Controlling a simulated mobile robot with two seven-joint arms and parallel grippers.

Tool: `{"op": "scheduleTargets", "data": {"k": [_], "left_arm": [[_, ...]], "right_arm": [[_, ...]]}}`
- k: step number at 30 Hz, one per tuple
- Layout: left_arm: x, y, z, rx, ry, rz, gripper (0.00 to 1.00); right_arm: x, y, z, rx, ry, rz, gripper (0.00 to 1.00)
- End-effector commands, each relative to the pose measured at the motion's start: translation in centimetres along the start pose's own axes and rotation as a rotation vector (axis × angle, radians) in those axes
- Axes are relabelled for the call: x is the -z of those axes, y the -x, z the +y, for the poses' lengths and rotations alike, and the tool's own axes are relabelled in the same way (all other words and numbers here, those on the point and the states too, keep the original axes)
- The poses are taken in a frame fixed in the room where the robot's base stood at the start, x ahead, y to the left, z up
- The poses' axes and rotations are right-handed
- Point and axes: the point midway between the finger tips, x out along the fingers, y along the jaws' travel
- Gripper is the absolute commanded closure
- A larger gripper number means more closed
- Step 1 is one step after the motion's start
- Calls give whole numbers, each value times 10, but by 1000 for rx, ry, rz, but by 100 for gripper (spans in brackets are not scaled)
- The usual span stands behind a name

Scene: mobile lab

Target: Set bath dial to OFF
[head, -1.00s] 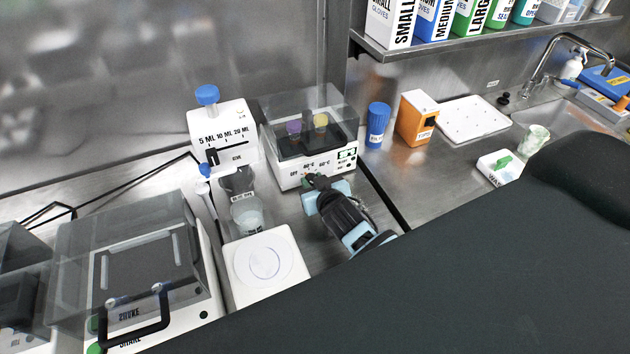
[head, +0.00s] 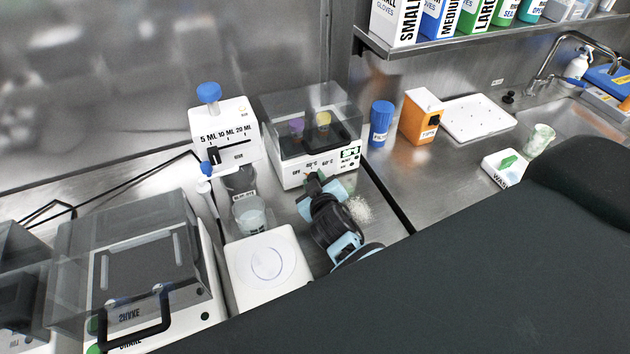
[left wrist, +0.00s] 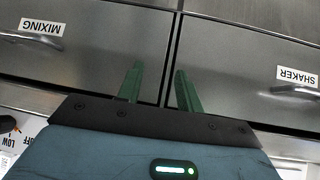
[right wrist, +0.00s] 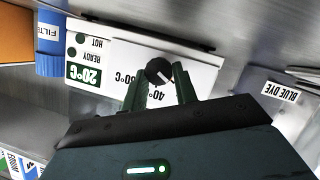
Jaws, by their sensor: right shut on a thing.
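The water bath (head: 300,170) is a white box with a clear lid and a front panel marked OFF, 40°C and 60°C. Its dial is a round black knob (right wrist: 158,71) with a white pointer line, seen upside down in the right wrist view. The line slants to the lower right there, to the side away from 60°C. The OFF mark is hidden behind a finger in that view. My right gripper (right wrist: 160,88) is shut on the dial; it also shows at the bath front in the head view (head: 315,182). My left gripper (left wrist: 158,88) is open and empty before closed drawers.
The bath display (right wrist: 84,73) reads 20°C. A dispenser (head: 222,135) and a beaker (head: 249,215) stand left of the bath, with a white square plate device (head: 290,270) in front. A blue filter bottle (head: 381,125) and an orange tips box (head: 420,118) stand to the right.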

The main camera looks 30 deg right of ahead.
Motion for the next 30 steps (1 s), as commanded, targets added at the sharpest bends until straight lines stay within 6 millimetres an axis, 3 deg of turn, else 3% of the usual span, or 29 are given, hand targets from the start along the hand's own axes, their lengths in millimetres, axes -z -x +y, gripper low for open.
{"op": "scheduleTargets", "data": {"k": [6, 7, 12, 30], "left_arm": [[0, 0, 0, 0, 0, 1, 64], [0, 0, 0, 0, 0, 1, 64], [0, 0, 0, -1, 0, 1, 64], [8, 0, -1, 2, -5, 17, 64]], "right_arm": [[0, 0, 0, -1, 3, 0, 94], [0, 0, 0, -1, 3, 0, 69], [0, 0, 0, 0, 2, 0, 50], [5, 0, 4, 0, 1, 3, 50]]}}
